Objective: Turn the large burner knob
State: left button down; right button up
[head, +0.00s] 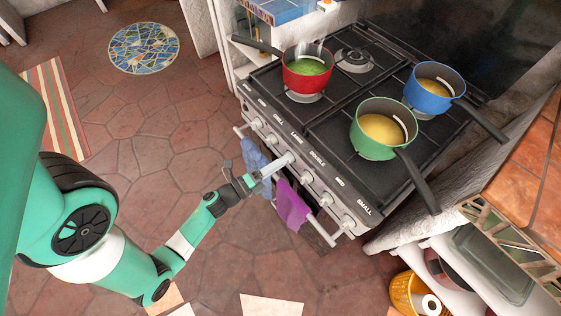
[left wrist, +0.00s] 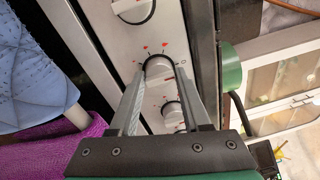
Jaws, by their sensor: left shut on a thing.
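The stove's front panel carries a row of pale knobs under white labels. The large burner knob (head: 288,158) sits below the label that reads LARGE. My left gripper (head: 272,170) reaches it from the front, its fingers pointing at the panel. In the left wrist view the knob (left wrist: 158,70) is between the two fingertips, with small red marks on the panel around it. My left gripper (left wrist: 162,72) is shut on this knob. The fingers hide part of its sides, and I cannot tell how far it is turned. My right gripper is not in view.
A blue cloth (head: 254,154) and a purple cloth (head: 291,206) hang on the oven rail close to my left gripper. Neighbouring knobs (head: 307,178) are close beside. Red (head: 307,76), green (head: 372,150) and blue (head: 424,97) pots stand on the hob.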

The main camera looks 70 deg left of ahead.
pick_arm(q)
jog(key=shift+f, duration=0.2)
jog(key=shift+c, duration=2)
grip_release()
jog(key=shift+r, duration=0.1)
jog(key=p+v, duration=0.3)
jog(key=v, duration=0.8)
jog(key=shift+s, duration=0.35)
jog(key=shift+d, duration=0.1)
